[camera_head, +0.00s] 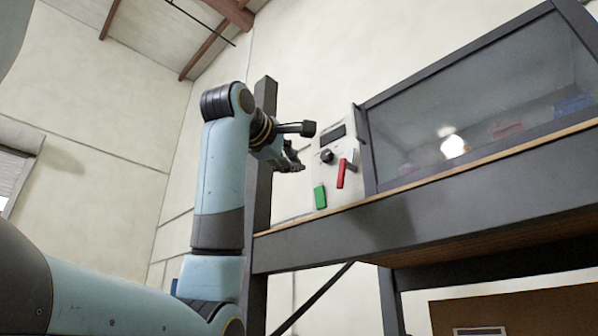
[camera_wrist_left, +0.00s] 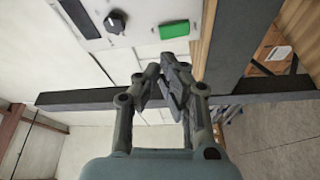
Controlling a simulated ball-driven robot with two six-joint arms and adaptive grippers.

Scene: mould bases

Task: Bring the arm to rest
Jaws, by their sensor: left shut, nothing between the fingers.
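My left arm rises from the lower left in the head view. Its gripper (camera_head: 298,163) is beside the control panel (camera_head: 332,182) at the left end of the workbench. In the left wrist view the gripper (camera_wrist_left: 168,72) is shut and empty, with its fingertips together. A gap separates it from the panel as far as I can tell. The panel carries a green button (camera_head: 320,197), a red lever (camera_head: 341,173), a dark knob (camera_head: 327,155) and a dark display. The green button (camera_wrist_left: 174,29) and the knob (camera_wrist_left: 115,21) also show in the left wrist view. My right gripper is not in view.
The grey bench frame (camera_head: 400,220) has a wooden top edge. A glass-fronted enclosure (camera_head: 470,110) stands on it, with blurred red and blue shapes behind the glass. A grey post (camera_head: 262,190) stands right behind my left arm. Open space lies left of the arm, before the pale wall.

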